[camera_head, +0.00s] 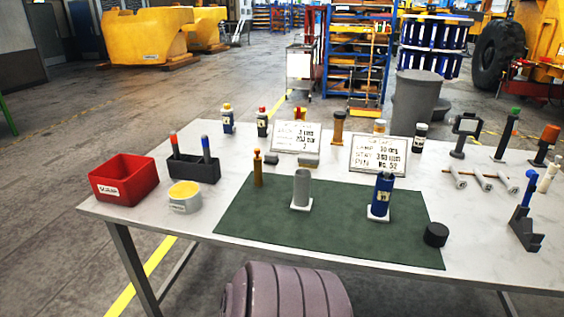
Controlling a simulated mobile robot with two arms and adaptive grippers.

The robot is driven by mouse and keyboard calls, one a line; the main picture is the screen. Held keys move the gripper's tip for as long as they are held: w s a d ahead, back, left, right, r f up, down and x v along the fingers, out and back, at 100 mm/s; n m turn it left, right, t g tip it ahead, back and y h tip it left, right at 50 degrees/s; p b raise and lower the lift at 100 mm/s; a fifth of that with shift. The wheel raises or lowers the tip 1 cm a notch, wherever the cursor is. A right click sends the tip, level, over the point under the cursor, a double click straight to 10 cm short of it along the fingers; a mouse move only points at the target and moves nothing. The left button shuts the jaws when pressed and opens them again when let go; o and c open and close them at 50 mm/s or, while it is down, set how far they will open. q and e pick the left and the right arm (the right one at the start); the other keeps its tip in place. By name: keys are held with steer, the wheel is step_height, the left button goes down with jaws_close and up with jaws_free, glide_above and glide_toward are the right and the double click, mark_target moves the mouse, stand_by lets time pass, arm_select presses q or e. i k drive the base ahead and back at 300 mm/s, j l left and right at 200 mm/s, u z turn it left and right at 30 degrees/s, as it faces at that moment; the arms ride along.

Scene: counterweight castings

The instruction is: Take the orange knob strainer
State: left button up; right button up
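A dark tool with an orange knob (546,144) stands upright near the back right of the table; it looks like the orange knob strainer. A similar dark tool with a green knob (507,134) stands just left of it. A black tool with a square frame (464,133) stands further left. Neither of my grippers is in view, so nothing shows near these tools.
A red bin (124,178) and black holder (195,170) are left.

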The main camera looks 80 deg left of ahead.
mark_target(257, 160)
steer(key=l+u, duration=0.15)
steer(key=u, duration=2.75)
steer(key=j, duration=0.1)
